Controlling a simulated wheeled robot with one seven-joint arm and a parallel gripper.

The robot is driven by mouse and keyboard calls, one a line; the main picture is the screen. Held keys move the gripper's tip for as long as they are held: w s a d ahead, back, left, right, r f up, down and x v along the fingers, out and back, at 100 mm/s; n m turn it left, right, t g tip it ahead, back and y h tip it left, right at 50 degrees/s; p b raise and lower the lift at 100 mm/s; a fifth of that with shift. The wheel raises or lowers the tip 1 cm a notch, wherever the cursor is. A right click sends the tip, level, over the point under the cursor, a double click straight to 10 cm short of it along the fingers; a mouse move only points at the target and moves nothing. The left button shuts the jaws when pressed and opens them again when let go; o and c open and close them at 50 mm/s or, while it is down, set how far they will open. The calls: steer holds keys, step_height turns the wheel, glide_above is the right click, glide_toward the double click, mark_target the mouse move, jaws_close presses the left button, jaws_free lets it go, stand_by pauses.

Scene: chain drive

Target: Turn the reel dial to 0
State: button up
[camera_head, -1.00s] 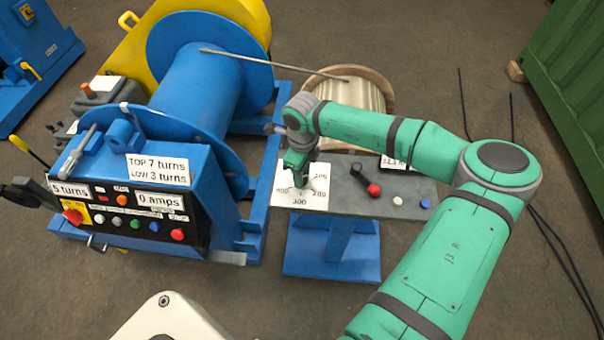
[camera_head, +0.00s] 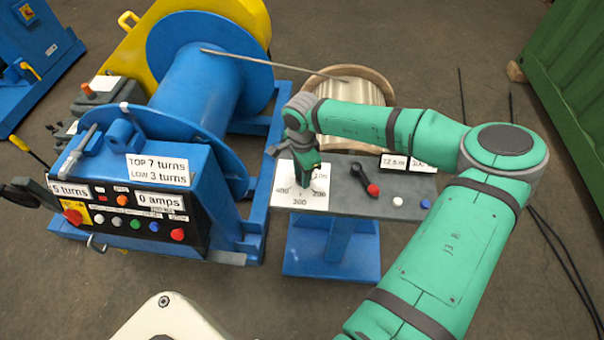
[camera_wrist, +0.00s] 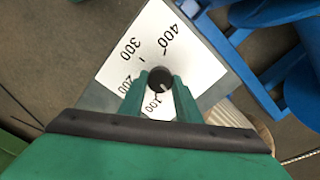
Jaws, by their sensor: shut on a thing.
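The dial (camera_wrist: 159,79) is a dark round knob on a white scale plate (camera_wrist: 131,68) marked 100, 200, 300 and 400. The plate lies at the left end of a grey panel (camera_head: 340,199) in the head view. My gripper (camera_wrist: 159,92) reaches down over the knob, with one green finger on each side, shut on it. In the head view my gripper (camera_head: 304,180) hides the knob and part of the plate. No 0 mark can be read. A small pale mark shows on the knob, but I cannot tell its exact reading.
A black lever with a red end (camera_head: 366,181), a white button (camera_head: 398,201) and a blue button (camera_head: 426,203) are to the right on the panel. A blue winch (camera_head: 190,95) stands left, a pale reel (camera_head: 349,100) behind. A label reads 12.5 m.

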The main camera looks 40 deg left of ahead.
steer(key=shift+a+r+n, duration=0.1)
steer(key=shift+n, duration=1)
steer(key=o, duration=1.1)
steer(key=shift+c, duration=0.2)
step_height(320, 180, up, 11)
